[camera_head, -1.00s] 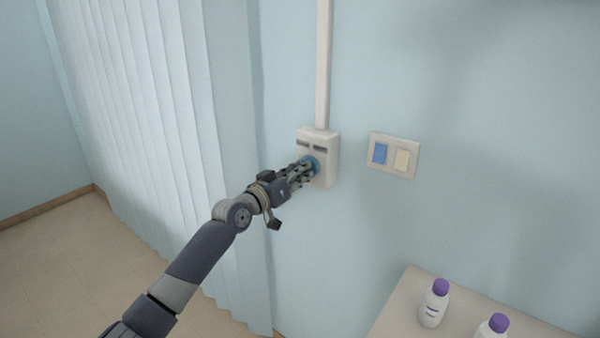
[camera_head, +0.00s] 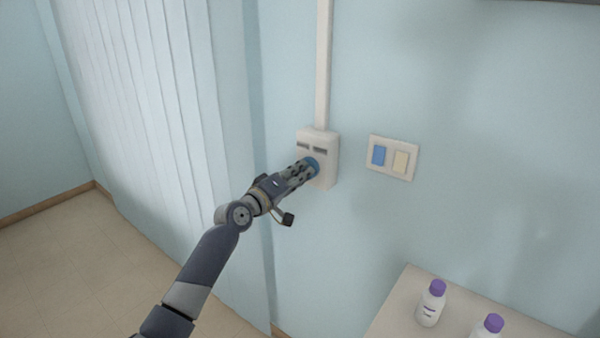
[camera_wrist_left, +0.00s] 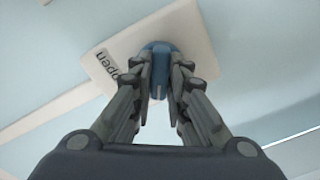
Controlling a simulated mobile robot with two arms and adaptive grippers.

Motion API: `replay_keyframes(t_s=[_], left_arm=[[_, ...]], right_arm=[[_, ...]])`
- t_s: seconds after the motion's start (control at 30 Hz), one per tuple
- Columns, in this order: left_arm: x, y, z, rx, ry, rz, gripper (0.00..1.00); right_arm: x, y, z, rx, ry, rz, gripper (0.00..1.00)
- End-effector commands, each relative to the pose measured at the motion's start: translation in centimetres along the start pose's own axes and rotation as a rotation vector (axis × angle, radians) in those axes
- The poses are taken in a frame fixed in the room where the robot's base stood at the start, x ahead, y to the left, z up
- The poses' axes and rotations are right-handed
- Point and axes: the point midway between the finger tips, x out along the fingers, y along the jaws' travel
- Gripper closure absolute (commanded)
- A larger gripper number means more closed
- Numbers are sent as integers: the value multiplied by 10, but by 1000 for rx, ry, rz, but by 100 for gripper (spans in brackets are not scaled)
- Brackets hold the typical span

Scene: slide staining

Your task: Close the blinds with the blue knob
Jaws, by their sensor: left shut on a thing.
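The blue knob (camera_head: 312,164) sits on a white control box (camera_head: 330,148) on the wall. My left gripper (camera_head: 304,170) is shut on the knob. In the left wrist view the knob (camera_wrist_left: 158,62) is between the two fingers of the gripper (camera_wrist_left: 160,92), and the word "open" shows on the box (camera_wrist_left: 190,40) beside it. The vertical blinds (camera_head: 150,120) hang at the left, their pale slats side by side. My right gripper is not in view.
A switch plate (camera_head: 393,157) with a blue and a cream switch is right of the box. A conduit (camera_head: 323,65) runs up from the box. A table (camera_head: 405,290) at lower right holds two purple-capped bottles (camera_head: 431,303) (camera_head: 489,328).

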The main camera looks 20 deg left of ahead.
Motion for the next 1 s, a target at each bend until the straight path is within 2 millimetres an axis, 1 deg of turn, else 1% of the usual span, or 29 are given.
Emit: replay_keyframes(t_s=[0.2, 0.57, 0.6, 0.67, 0.7, 1.0], left_arm=[[0, -1, 0, -34, -1, -2, 100], [0, -1, 1, -40, -1, -1, 100], [0, -1, 1, -40, -1, -1, 80], [0, -1, 1, -39, -1, -1, 67], [0, -1, 1, -38, -1, -1, 65], [0, 0, 0, -34, 0, 0, 65]], right_arm=[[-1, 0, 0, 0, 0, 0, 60], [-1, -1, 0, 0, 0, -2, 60], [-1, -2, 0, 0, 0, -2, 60], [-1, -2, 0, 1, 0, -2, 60], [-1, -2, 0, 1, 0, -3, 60], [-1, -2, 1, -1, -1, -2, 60]])
